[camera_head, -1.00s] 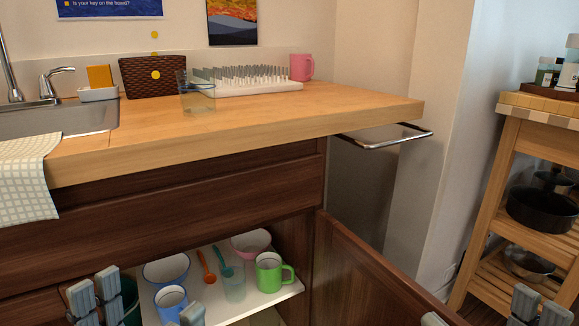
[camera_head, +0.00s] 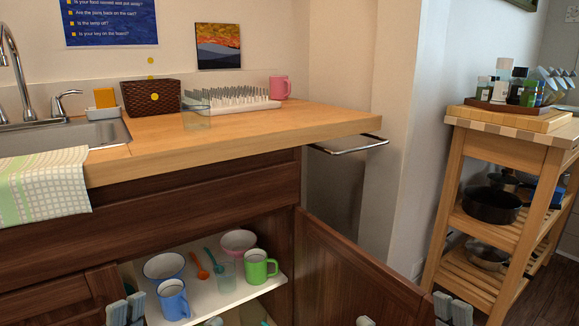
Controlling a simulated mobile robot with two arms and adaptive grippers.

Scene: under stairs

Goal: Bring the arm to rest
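My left gripper (camera_head: 170,316) shows only as grey fingertips at the bottom edge, left of centre. Its fingertips stand wide apart, in front of the open cupboard and the blue mug. My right gripper (camera_head: 408,314) shows the same way at the bottom edge, right of centre, near the open cupboard door. Its fingertips are also wide apart. I see nothing held in either gripper. Both arms and the rest of both grippers are out of the picture.
The open cupboard door (camera_head: 350,268) juts toward me. The cupboard shelf (camera_head: 205,300) holds bowls, a blue mug (camera_head: 173,299), a green mug (camera_head: 259,266), spoons and a glass. The wooden counter (camera_head: 240,138) lies above. A wooden cart (camera_head: 450,205) stands at the right.

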